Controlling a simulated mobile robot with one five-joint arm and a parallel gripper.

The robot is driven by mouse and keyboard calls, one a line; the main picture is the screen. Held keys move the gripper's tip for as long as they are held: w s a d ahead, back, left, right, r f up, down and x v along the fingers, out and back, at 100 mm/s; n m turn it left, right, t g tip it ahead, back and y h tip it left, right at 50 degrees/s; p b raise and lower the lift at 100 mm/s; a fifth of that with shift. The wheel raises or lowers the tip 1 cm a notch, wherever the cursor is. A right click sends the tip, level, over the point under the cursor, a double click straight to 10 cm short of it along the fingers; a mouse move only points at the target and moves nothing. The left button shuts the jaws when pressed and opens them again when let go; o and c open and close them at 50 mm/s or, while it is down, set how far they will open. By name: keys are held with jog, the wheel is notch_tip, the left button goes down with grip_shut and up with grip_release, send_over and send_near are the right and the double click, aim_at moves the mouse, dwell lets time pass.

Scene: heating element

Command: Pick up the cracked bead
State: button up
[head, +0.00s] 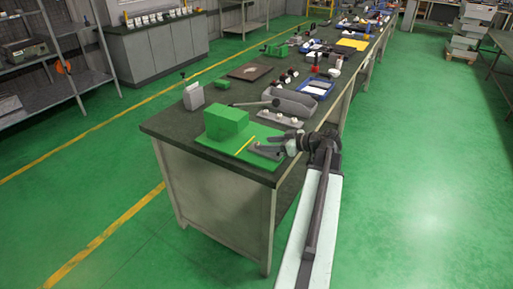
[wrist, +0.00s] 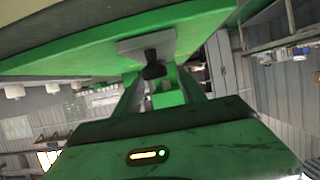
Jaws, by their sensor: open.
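I cannot pick out a cracked bead for sure. In the wrist view a small dark piece (wrist: 153,68) sits against a light grey plate (wrist: 132,47) on a green board (wrist: 60,62), and it appears between my fingers, with no clear contact. My gripper (wrist: 158,88) is open. In the head view my gripper (head: 272,143) is at the near right corner of the green board (head: 226,152), low over it. Several small white pieces (head: 279,119) stand on a grey strip behind the board. Cracks are too small to see.
A large green block (head: 226,121) stands on the board, left of my gripper. A thin yellow rod (head: 244,145) lies beside it. A grey bin (head: 290,101) and a blue tray (head: 319,86) stand farther back on the crowded bench (head: 165,125).

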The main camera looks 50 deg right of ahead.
aim_at(261, 143)
jog(key=b+x, duration=0.1)
jog(key=x, duration=0.3)
jog(key=shift+f, duration=0.1)
grip_shut()
notch_tip(261, 143, up, 4)
jog(key=p, duration=0.3)
jog(key=shift+s+d+p, duration=0.15)
jog(key=shift+s+p, duration=0.05)
jog(key=shift+p, duration=0.25)
jog(key=s+d+r+p, duration=0.1)
jog(key=s+d, duration=0.8)
jog(key=s, duration=0.3)
jog(key=shift+s, duration=0.35)
